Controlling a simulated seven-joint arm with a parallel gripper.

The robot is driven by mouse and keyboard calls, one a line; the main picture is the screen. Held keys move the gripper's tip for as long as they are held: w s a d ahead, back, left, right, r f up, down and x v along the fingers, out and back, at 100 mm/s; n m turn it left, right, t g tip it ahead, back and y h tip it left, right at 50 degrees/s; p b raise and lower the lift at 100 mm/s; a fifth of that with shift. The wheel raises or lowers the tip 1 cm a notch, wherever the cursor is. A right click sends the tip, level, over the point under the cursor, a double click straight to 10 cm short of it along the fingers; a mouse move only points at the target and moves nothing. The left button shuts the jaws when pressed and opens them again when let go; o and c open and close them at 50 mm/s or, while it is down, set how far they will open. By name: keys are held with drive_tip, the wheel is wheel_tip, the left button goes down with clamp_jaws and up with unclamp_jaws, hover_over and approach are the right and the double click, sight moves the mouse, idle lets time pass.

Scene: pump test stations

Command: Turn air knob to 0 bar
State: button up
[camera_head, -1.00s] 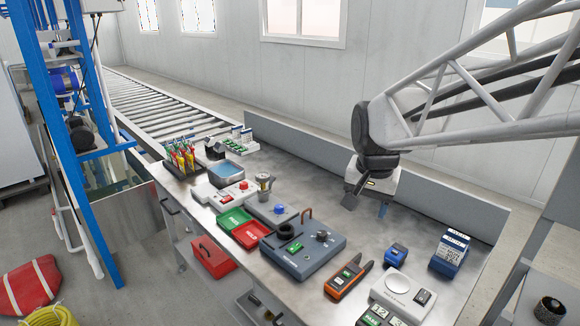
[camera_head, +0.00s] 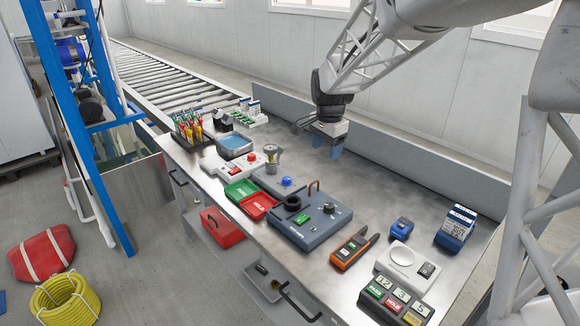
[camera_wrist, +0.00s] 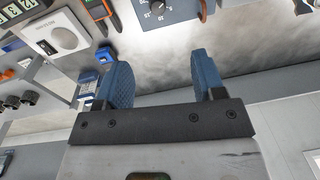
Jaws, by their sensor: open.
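A blue-grey test station (camera_head: 300,232) stands in the middle of the bench. It carries a dark round knob (camera_head: 329,208) on its right part, a black ring and a copper-coloured bent pipe. In the wrist view, a dark knob (camera_wrist: 157,5) with white scale marks shows on a blue panel, cut by the top edge. I cannot read its setting. A smaller grey unit with a blue knob (camera_head: 287,181) sits behind the station; I cannot tell which is the air knob. My gripper (camera_head: 327,147) is open and empty, behind the station, with blue fingers also in the wrist view (camera_wrist: 161,80).
Green and red trays (camera_head: 258,206) lie left of the station. An orange-and-black meter (camera_head: 354,249), a small blue device (camera_head: 402,226), a white scale (camera_head: 400,257) and blue boxes (camera_head: 456,228) stand to the right. Bare bench (camera_head: 385,190) lies behind, before a low back wall.

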drive_tip(key=w+a+f+m, duration=0.2)
drive_tip(key=w+a+f, duration=0.45)
drive_tip(key=w, duration=0.35)
drive_tip(key=m+g, duration=0.1)
drive_tip(key=m, duration=0.2)
hover_over(287, 178)
wheel_tip(287, 178, down, 11)
drive_tip(key=shift+a+r, duration=0.1)
drive_tip(key=shift+r, duration=0.1)
drive_tip(key=shift+f, duration=3.9)
drive_tip(key=shift+c, duration=0.3)
drive_tip(key=c, duration=0.9)
drive_tip(key=shift+o, duration=0.2)
